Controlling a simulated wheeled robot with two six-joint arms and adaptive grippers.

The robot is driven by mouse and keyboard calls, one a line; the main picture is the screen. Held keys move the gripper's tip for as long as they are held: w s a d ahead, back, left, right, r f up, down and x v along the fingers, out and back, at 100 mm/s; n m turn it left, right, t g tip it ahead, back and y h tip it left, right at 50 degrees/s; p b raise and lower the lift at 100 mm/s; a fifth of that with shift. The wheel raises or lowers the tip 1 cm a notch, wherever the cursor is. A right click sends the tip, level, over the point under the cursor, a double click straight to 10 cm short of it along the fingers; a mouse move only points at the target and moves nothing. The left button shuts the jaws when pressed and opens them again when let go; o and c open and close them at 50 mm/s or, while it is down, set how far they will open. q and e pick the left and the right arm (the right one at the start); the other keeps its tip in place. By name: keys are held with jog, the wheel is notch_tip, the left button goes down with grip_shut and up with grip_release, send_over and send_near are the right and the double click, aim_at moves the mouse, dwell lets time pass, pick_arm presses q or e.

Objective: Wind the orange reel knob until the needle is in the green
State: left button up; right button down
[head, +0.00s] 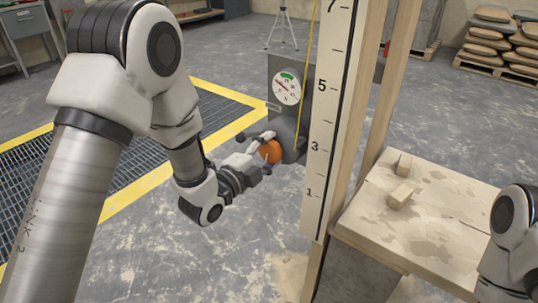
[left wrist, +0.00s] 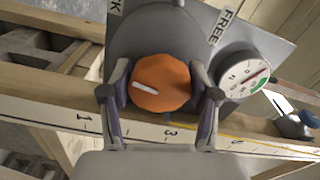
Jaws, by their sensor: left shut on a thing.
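The orange reel knob (head: 270,151) sits on the dark grey reel housing beside the white measuring board. My left gripper (head: 262,155) is shut on it, seen from the side in the head view. In the left wrist view the knob (left wrist: 160,83) fills the space between the two fingers of the gripper (left wrist: 160,95), and its white mark points left. The round white gauge (head: 287,88) is above the knob. Its thin needle lies to the left of the green band at the top of the dial. The gauge (left wrist: 243,75) also shows in the left wrist view.
The numbered white board (head: 330,110) on a wooden post stands just right of the reel, with a yellow line hanging beside it. A wooden table (head: 430,215) with two small blocks is at the right. My right arm shows at the lower right edge.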

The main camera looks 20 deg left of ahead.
pick_arm(q)
jog(key=shift+m, duration=0.6)
jog(key=o, duration=1.2)
jog(key=v, duration=0.7)
jog(key=shift+s, duration=0.25)
